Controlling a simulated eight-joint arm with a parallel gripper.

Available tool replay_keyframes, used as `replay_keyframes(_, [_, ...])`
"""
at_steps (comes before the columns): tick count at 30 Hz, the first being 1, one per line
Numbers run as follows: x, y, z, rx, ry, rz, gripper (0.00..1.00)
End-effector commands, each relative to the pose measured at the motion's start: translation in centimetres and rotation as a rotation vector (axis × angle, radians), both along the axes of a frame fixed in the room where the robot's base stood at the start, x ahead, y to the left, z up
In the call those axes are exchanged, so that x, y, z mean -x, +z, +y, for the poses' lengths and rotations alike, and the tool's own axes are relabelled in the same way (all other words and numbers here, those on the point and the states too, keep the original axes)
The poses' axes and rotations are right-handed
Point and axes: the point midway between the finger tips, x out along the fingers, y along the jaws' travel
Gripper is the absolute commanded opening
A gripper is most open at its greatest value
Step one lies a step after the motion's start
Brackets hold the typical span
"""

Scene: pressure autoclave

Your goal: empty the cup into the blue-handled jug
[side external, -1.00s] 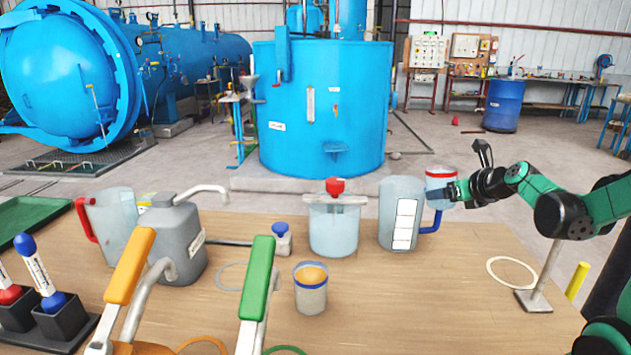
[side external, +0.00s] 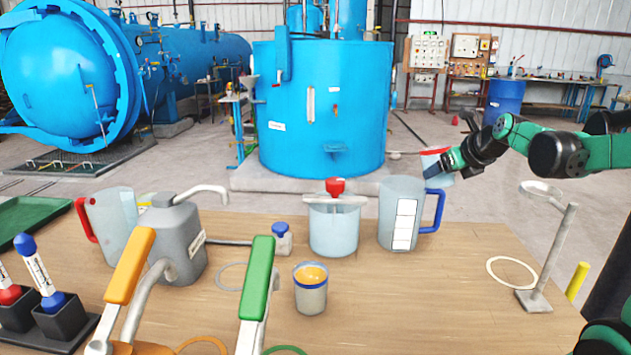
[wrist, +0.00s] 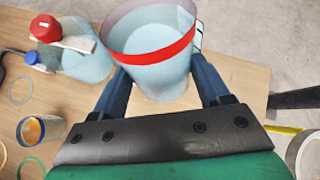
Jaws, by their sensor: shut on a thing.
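My gripper (side external: 450,163) is shut on a clear cup with a red rim band (side external: 436,152), tilted slightly to the left. In the wrist view the cup (wrist: 150,68) sits between my two blue fingers (wrist: 160,90). The blue-handled jug (side external: 400,190) stands upright on the table, with a white label on its front and its handle on the right. The held cup is up by the jug's right rim, above the handle, and partly hidden by my gripper.
A jug with a red-capped lid (side external: 333,230) stands left of the blue-handled jug. A blue-banded cup with orange contents (side external: 310,290) stands in front. A grey can (side external: 175,240) and red-handled jug (side external: 112,220) are at left; a ring stand (side external: 548,250) is at right.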

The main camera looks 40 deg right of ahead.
Motion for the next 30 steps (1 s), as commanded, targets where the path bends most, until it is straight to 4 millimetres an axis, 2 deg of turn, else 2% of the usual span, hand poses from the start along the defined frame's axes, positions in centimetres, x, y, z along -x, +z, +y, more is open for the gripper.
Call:
replay_keyframes(16, [-0.7,2.5,0.1,0.000,0.001,0.135,0.04])
replay_keyframes(20, [-0.7,1.9,0.1,0.002,0.003,0.246,0.04])
replay_keyframes(26, [-1.1,1.8,0.0,0.003,0.003,0.583,0.04])
replay_keyframes(30, [-0.8,1.8,0.0,0.003,-0.002,0.570,0.04])
